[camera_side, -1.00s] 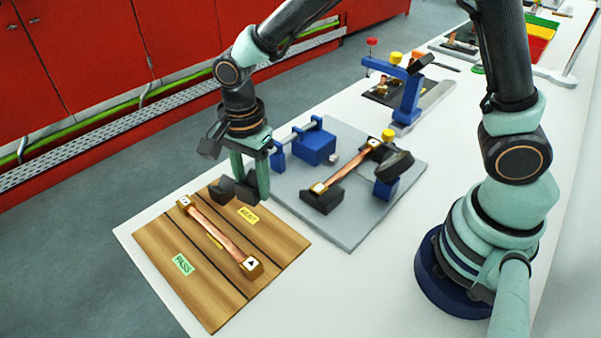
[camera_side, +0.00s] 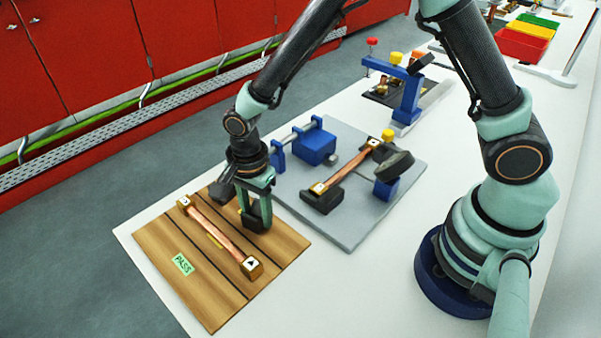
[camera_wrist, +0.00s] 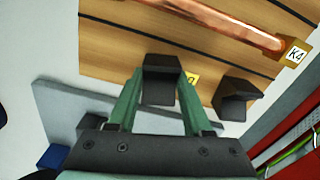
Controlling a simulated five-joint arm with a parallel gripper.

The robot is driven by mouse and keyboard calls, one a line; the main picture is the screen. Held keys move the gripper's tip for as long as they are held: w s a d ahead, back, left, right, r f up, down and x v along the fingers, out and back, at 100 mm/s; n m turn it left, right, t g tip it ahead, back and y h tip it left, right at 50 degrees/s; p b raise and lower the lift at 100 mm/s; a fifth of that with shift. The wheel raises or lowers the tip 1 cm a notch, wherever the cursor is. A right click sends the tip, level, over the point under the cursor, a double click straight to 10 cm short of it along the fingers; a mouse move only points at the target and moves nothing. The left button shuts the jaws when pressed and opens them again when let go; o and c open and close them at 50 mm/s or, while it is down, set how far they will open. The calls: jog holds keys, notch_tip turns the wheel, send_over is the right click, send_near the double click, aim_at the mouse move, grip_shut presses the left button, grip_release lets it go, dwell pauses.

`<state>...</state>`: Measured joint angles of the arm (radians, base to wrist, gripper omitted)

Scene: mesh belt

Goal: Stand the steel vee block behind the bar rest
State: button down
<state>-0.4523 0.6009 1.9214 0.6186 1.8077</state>
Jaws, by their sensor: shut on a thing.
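My gripper (camera_side: 256,207) is shut on a dark block, seemingly the steel vee block (camera_wrist: 160,92), above or on the right part of a wooden board (camera_side: 205,312). Its jaws also show in the wrist view (camera_wrist: 160,95), one on each side of the block. I cannot tell whether the block touches the board. A second dark block (camera_wrist: 236,99) stands apart from it at the board's edge, partly hidden by my gripper in the side view. Which thing is the bar rest is unclear.
A copper bar with brass ends (camera_side: 215,226) lies along the board, close to the held block. A green PASS label (camera_side: 182,264) is on the board's near part. A grey plate (camera_side: 347,236) to the right carries blue fixtures and another copper bar.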

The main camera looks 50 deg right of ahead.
aim_at(256, 216)
jog(key=shift+f, duration=0.15)
jog(key=shift+c, duration=1.6)
grip_release()
notch_tip(256, 216, up, 12)
jog(key=s+d+r+n+t, duration=0.2)
jog(key=s+d+r+n, duration=0.1)
jog(key=d+r+n, duration=0.2)
jog(key=s+d+r+n+t, duration=0.3)
jog(key=d+r+n, duration=0.3)
jog(key=d+n, duration=0.3)
jog(key=s+d, duration=0.1)
jog(key=d, duration=0.2)
jog(key=shift+r+n, duration=0.25)
jog(key=shift+n, duration=0.15)
jog(key=shift+o, duration=0.4)
jog(key=shift+s+d+n+t, duration=0.25)
jog(key=shift+d+n+t, duration=0.05)
jog(key=shift+n, duration=0.1)
